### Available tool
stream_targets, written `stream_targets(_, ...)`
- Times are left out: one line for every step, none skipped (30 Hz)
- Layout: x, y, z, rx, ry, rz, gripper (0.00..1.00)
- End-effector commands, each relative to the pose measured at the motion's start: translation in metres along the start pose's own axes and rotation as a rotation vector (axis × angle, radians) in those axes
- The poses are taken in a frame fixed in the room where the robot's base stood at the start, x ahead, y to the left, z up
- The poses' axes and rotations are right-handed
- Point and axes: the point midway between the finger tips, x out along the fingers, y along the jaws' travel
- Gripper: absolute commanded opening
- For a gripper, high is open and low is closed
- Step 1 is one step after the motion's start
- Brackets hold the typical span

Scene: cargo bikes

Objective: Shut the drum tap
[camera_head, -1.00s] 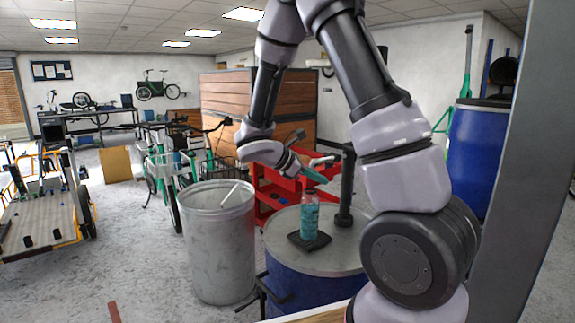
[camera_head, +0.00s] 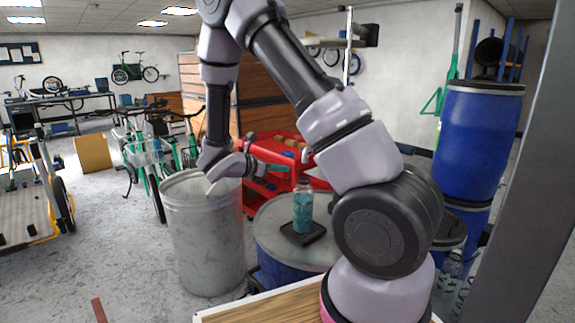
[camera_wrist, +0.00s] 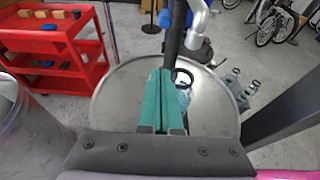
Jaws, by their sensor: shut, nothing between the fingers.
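The blue drum (camera_head: 268,222) has a pale metal lid and stands just left of my arm's base in the head view. A clear bottle (camera_head: 303,204) with teal content or label stands upright on a black pad (camera_head: 303,234) on the lid. In the wrist view a dark post (camera_wrist: 174,35) with a grey curved pipe (camera_wrist: 197,28) rises beyond my gripper (camera_wrist: 161,72). I cannot tell whether the tap is open. My gripper's green fingers are together and empty, in front of the post. They partly cover the bottle (camera_wrist: 183,98). In the head view my arm hides the post.
A grey metal bin (camera_head: 207,240) stands left of the drum. A red cart (camera_head: 282,150) with small items is behind it. Open floor lies at left.

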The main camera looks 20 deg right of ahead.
Motion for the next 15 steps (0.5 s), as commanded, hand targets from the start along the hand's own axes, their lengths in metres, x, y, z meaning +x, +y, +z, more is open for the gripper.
stream_targets(0.010,-0.002,0.000,0.000,0.000,-0.006,0.00)
stream_targets(0.015,-0.002,0.000,-0.001,0.000,-0.006,0.00)
stream_targets(0.024,-0.001,0.000,-0.001,0.000,-0.006,0.00)
stream_targets(0.030,-0.002,0.000,-0.001,0.000,-0.007,0.00)
stream_targets(0.037,-0.002,0.000,-0.001,0.000,-0.007,0.00)
stream_targets(0.046,-0.002,0.000,-0.001,0.001,-0.008,0.00)
stream_targets(0.052,-0.002,0.000,-0.001,0.001,-0.006,0.00)
stream_targets(0.059,-0.002,0.000,0.000,0.001,-0.006,0.00)
stream_targets(0.067,-0.002,0.000,0.000,0.001,-0.007,0.00)
stream_targets(0.074,-0.002,0.000,-0.001,0.000,-0.007,0.00)
stream_targets(0.080,-0.002,0.000,-0.001,0.001,-0.007,0.00)
stream_targets(0.088,-0.002,0.000,0.000,0.001,-0.005,0.00)
stream_targets(0.089,-0.001,0.002,0.003,0.002,-0.003,0.00)
stream_targets(0.084,0.000,0.009,0.005,0.002,0.001,0.00)
stream_targets(0.081,0.000,0.016,0.007,0.001,0.001,0.00)
